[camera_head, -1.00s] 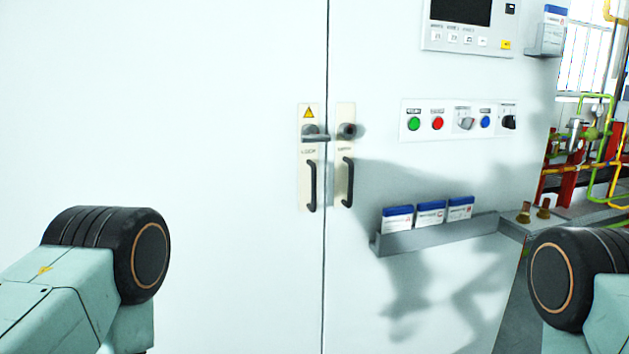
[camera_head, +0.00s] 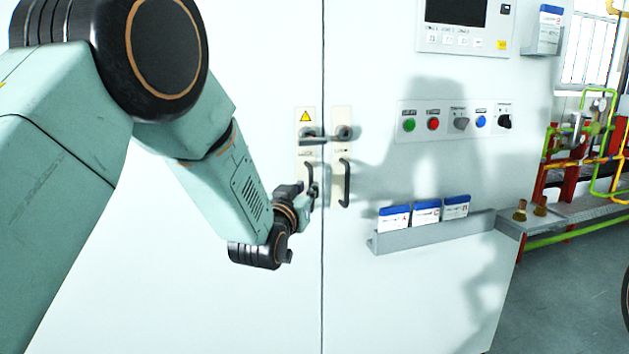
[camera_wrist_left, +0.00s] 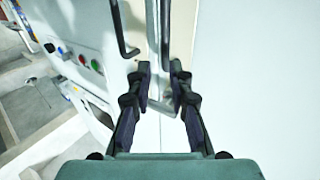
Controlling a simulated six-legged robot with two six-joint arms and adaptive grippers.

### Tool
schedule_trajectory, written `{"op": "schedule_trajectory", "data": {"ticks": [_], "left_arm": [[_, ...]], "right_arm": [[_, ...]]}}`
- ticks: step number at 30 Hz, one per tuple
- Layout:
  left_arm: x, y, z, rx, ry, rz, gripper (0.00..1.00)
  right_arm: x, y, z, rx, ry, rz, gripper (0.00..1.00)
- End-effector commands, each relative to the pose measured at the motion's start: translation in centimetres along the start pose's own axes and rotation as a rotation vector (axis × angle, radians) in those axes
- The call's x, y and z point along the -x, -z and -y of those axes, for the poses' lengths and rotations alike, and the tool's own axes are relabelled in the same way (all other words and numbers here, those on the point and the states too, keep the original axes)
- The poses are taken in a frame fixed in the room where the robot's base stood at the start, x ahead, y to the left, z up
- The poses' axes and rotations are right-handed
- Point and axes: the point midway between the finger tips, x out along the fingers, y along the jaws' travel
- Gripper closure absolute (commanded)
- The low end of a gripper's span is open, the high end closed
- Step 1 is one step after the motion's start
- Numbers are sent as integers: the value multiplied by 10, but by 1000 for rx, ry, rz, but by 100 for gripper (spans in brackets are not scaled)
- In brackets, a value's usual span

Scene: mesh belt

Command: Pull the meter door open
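The white cabinet has a left door (camera_head: 263,60) and a right door (camera_head: 375,290), with a closed seam between them. A grey lever (camera_head: 320,139) sits above the handles. My right gripper is out of view.
A button panel (camera_head: 455,121) and a screen unit (camera_head: 462,38) are on the right door. A grey tray (camera_head: 436,237) holding several blue-and-white cards juts out below. Pipes (camera_head: 600,130) and a ledge stand at the right. Floor (camera_head: 570,280) shows at lower right.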

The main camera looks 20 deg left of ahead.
Motion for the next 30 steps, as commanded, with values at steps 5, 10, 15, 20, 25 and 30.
{"op": "schedule_trajectory", "data": {"ticks": [5, 10, 15, 20, 25, 30], "left_arm": [[-22, -2, 3, 1, 5, 2, 80], [-44, -2, 3, 0, 4, 3, 80], [-60, -3, 2, 0, 2, 4, 80], [-68, -3, 1, 0, 1, 5, 80], [-70, -3, 0, 0, 0, 5, 80], [-70, -3, 0, 0, 0, 5, 81]], "right_arm": [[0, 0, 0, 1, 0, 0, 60], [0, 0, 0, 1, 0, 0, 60], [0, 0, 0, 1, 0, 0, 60], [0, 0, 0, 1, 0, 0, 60], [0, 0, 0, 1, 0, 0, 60], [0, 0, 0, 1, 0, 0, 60]]}}
